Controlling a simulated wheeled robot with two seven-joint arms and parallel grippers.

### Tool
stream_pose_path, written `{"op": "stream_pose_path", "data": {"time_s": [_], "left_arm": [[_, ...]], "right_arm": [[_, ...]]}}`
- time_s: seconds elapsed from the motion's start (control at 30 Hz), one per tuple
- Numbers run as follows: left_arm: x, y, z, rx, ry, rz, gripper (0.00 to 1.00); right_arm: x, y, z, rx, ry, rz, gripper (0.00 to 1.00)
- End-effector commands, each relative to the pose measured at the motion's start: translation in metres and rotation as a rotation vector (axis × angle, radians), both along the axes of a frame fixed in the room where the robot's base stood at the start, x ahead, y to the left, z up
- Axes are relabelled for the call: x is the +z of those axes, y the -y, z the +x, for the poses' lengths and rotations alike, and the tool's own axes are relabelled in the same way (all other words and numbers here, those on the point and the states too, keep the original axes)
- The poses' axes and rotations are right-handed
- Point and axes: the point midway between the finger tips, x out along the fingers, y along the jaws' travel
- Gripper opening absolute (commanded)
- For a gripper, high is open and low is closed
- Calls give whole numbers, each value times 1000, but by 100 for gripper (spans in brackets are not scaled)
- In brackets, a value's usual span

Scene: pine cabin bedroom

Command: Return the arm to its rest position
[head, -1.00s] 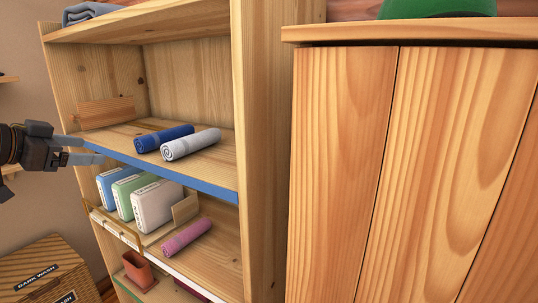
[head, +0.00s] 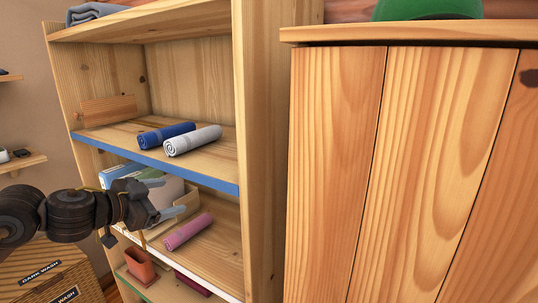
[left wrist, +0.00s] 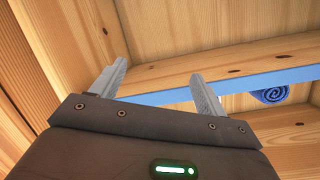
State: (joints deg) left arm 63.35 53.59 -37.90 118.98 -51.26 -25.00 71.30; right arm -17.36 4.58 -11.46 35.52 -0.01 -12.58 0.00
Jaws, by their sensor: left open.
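My left gripper (head: 176,206) is open and empty in the head view, in front of the shelf unit's lower compartment. Its arm comes in from the left and hides part of the boxes there. In the left wrist view the two fingers (left wrist: 155,85) stand apart with nothing between them, and shelf boards show beyond. My right gripper is not in view.
The shelf unit (head: 262,150) holds a blue rolled towel (head: 166,135) and a white one (head: 193,140) on the blue-edged shelf. A pink roll (head: 188,231) lies below, near a terracotta pot (head: 140,264). A wooden cabinet (head: 400,170) stands at right; a crate (head: 42,272) is lower left.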

Motion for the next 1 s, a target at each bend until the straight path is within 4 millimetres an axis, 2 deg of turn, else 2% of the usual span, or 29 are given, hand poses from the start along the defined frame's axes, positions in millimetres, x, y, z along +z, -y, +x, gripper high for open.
{"op": "stream_pose_path", "data": {"time_s": [0.03, 0.13, 0.2, 0.33, 0.47, 0.57, 0.7, 0.8, 1.0], "left_arm": [[-28, 19, -3, -13, -3, -13, 74], [-69, 47, -12, 1, 14, -41, 74], [-97, 59, -21, 32, 10, -65, 74], [-153, 69, -46, 130, -42, -101, 74], [-212, 64, -82, 261, -153, -115, 74], [-261, 53, -121, 374, -281, -107, 74], [-323, 33, -187, 514, -493, -69, 74], [-354, 22, -232, 582, -630, -39, 74], [-392, 8, -309, 665, -851, 9, 74]], "right_arm": [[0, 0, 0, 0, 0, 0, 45], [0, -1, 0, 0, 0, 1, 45], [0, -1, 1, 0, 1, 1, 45], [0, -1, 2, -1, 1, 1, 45], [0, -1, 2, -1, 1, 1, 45], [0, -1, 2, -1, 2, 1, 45], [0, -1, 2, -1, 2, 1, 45], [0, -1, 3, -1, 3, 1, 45], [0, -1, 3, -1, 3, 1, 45]]}}
